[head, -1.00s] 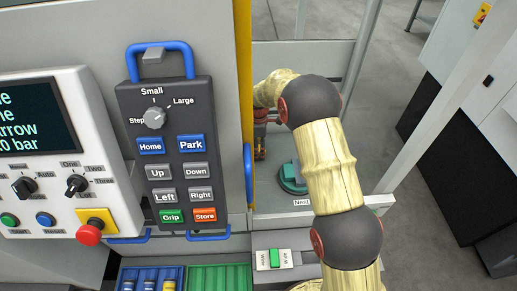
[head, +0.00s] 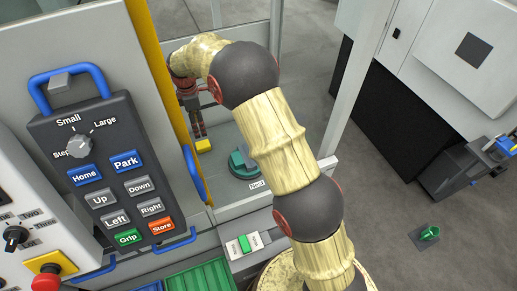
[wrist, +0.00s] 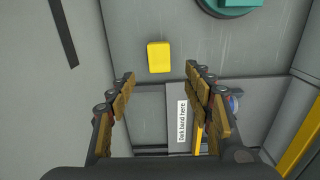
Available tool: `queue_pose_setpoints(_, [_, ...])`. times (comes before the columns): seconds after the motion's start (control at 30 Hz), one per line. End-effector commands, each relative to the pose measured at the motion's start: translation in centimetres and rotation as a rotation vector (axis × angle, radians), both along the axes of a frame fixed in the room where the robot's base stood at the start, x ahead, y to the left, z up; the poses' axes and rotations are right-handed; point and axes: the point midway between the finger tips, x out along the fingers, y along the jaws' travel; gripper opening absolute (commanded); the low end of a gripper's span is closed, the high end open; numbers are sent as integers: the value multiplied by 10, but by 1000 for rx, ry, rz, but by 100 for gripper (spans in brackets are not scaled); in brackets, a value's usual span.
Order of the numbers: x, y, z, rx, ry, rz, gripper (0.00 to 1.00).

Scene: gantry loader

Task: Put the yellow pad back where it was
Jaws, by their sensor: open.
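The yellow pad (wrist: 158,57) lies flat on the grey floor of the cell in the wrist view. It also shows in the head view (head: 204,145), just below my gripper (head: 198,128). In the wrist view my gripper (wrist: 160,74) is open, with its two fingers spread wide. The pad shows between and a little beyond the fingertips, with nothing between the fingers. I cannot tell the exact height of the fingertips above the floor.
A round teal fixture (head: 243,162) by a "Nest" label stands right of the pad. A yellow post (head: 155,85) and the button pendant (head: 110,165) stand left of my arm.

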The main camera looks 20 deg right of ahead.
Motion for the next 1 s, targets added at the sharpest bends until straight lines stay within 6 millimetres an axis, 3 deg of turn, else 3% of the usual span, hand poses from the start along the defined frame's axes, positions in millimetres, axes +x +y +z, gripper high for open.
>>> queue_pose_setpoints(0.13, [-15,-13,43,9,-38,-98,51])
queue_pose_setpoints(0.27, [-45,-32,96,25,-86,-249,51])
queue_pose_setpoints(0.4, [-86,-53,145,49,-134,-423,51])
queue_pose_setpoints(0.6, [-153,-81,199,96,-202,-666,51])
queue_pose_setpoints(0.8, [-226,-104,231,156,-263,-908,51])
queue_pose_setpoints(1.0, [-301,-122,243,230,-319,-1147,51])
